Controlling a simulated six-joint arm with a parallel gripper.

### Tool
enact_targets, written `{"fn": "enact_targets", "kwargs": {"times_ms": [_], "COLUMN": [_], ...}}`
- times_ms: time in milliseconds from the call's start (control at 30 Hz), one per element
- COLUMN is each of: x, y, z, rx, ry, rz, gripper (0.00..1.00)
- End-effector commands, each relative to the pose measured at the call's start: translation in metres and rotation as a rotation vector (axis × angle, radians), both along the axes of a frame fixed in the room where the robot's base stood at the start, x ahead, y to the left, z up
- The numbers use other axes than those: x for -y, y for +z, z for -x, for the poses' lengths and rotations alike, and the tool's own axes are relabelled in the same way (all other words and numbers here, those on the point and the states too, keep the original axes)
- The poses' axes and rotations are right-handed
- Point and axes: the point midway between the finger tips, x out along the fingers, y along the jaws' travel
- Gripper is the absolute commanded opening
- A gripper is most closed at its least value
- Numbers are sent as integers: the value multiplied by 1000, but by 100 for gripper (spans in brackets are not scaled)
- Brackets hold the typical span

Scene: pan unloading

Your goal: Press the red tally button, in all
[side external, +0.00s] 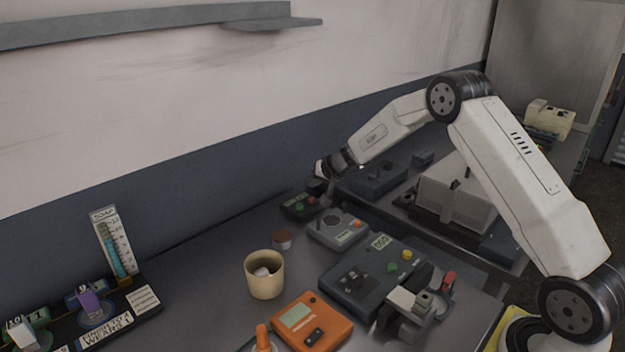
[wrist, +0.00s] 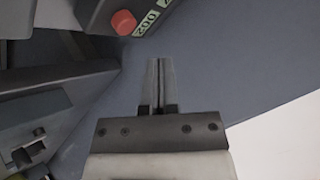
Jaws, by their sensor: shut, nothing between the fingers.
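The red tally button (wrist: 124,22) sits on a dark box (wrist: 103,14) at the top of the wrist view. Beside it is a small green display (wrist: 146,20) with digits, seen turned round. In the side external view the small dark box (side external: 290,208) lies by the wall, with a red spot and a green spot on top. My gripper (wrist: 158,62) is shut and empty, its fingertips to the lower right of the button in the wrist view, apart from it. In the side view my gripper (side external: 329,188) hangs just behind the box, small and partly unclear.
A grey device (side external: 337,228), a larger dark console (side external: 350,285), an orange device (side external: 311,322), a beige cup (side external: 264,276) and a brown round thing (side external: 282,239) stand in front. A dark box (side external: 371,180) lies to the right.

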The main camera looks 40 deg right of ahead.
Motion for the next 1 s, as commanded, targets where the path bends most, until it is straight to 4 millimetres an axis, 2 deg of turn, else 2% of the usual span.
{"fn": "enact_targets", "kwargs": {"times_ms": [100, 333, 1000], "x": [0, 0, 0], "y": [-11, -22, -23], "z": [0, 0, 0], "rx": [-1, 1, 1], "ry": [0, 1, 0], "rz": [-1, 1, 0], "gripper": [0, 0, 0]}}
